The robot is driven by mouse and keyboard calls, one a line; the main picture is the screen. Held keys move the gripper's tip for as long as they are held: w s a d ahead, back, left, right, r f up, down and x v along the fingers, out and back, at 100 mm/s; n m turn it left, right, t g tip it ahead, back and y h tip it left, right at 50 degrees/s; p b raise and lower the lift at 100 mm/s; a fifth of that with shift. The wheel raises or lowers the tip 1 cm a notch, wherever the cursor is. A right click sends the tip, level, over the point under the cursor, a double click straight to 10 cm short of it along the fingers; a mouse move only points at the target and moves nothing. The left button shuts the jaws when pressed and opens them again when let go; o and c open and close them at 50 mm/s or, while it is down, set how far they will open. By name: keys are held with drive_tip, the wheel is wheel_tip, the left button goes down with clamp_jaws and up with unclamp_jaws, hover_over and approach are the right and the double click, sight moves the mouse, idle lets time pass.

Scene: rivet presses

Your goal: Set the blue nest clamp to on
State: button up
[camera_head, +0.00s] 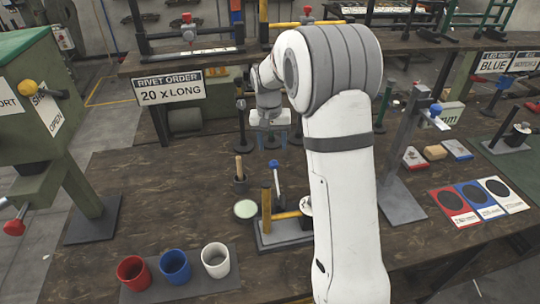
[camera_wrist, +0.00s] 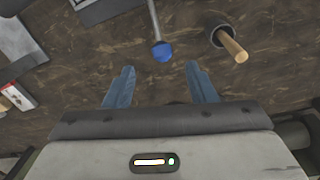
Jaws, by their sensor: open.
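A grey lever with a blue knob (camera_head: 274,164), which looks like the blue nest clamp, stands up from a small fixture (camera_head: 280,240) with yellow-and-black bars at the table's middle. In the wrist view the blue knob (camera_wrist: 162,51) lies just beyond the fingertips, in line with the gap between them. My gripper (camera_wrist: 160,82) is open and empty, its two blue-grey fingers apart and not seen touching the knob. In the head view my gripper (camera_head: 270,138) hangs above and behind the lever. My arm hides part of the fixture's right side.
A dark cup with a wooden handle (camera_head: 240,172) stands left of the lever; it also shows in the wrist view (camera_wrist: 235,45). A pale green-topped pot (camera_head: 245,209) is near. Red (camera_head: 133,272), blue (camera_head: 175,267) and white (camera_head: 215,260) cups stand front left. A press with another blue knob (camera_head: 436,109) stands right.

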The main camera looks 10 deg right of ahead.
sight(273, 161)
drive_tip(key=shift+w+f, duration=0.45)
drive_tip(key=shift+f, duration=0.15)
drive_tip(key=f, duration=0.2)
drive_tip(key=f+p, duration=0.1)
drive_tip(key=f, duration=0.4)
drive_tip(key=shift+d+f, duration=0.15)
drive_tip(key=shift+d, duration=0.1)
drive_tip(key=shift+s, duration=0.1)
